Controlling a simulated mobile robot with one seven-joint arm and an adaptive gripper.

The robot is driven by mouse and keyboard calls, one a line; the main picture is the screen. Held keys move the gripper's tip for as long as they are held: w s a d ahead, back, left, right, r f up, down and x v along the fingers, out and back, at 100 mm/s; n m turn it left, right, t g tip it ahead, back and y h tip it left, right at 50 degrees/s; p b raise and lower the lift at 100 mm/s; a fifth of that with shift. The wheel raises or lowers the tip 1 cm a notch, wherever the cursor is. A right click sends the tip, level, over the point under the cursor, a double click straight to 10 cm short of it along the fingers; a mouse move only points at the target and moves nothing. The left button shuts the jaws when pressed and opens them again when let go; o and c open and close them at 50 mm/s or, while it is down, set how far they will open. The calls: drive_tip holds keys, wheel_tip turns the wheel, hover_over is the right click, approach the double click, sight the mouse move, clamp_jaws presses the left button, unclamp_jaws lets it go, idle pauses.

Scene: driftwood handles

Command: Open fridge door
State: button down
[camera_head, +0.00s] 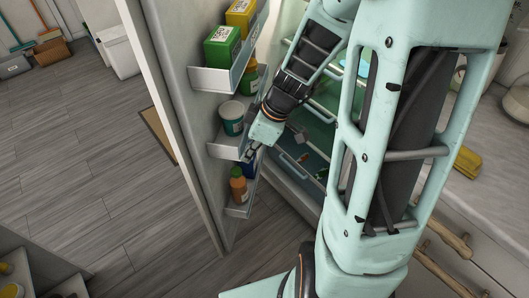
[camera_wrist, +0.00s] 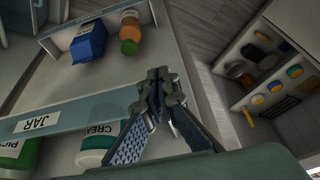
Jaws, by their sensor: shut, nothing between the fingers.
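The fridge door (camera_head: 178,62) stands open in the head view, swung out to the left with its inner side showing. Its door shelves (camera_head: 217,80) hold cartons, a tub and an orange bottle. The lit fridge interior (camera_head: 325,105) shows behind my arm, partly hidden. My gripper (camera_head: 250,153) is between the door and the interior, beside the middle door shelf. In the wrist view my gripper (camera_wrist: 160,80) has its fingertips together with nothing held, close to the shelf rail (camera_wrist: 75,115) labelled "JAR". I cannot tell whether it touches the rail. The door handle is hidden.
A counter (camera_head: 480,200) with wooden handles and a yellow item (camera_head: 467,161) lies on the right. The wood-plank floor (camera_head: 90,150) is mostly clear left of the door. A stocked shelf (camera_wrist: 270,70) shows at the right of the wrist view.

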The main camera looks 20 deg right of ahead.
sight(213, 154)
drive_tip(key=shift+m+t, duration=0.3)
drive_tip(key=shift+m, duration=0.6)
drive_tip(key=a, duration=0.3)
drive_tip(key=w+a, duration=0.1)
drive_tip(key=a, duration=0.2)
drive_tip(key=w+a, duration=0.1)
drive_tip(key=a, duration=0.2)
drive_tip(key=shift+w, duration=0.25)
drive_tip(key=w+a+m+p, duration=0.1)
drive_tip(key=w+a+p, duration=0.2)
drive_tip(key=w+a, duration=0.5)
drive_tip(key=w+a+m+h+p, duration=0.1)
drive_tip(key=w+a+m+p, duration=0.1)
drive_tip(key=w+a, duration=0.7)
drive_tip(key=shift+w+a+t+p, duration=0.3)
drive_tip(key=shift+a+t+p, duration=0.1)
drive_tip(key=shift+a, duration=2.7)
drive_tip(key=shift+s, duration=0.1)
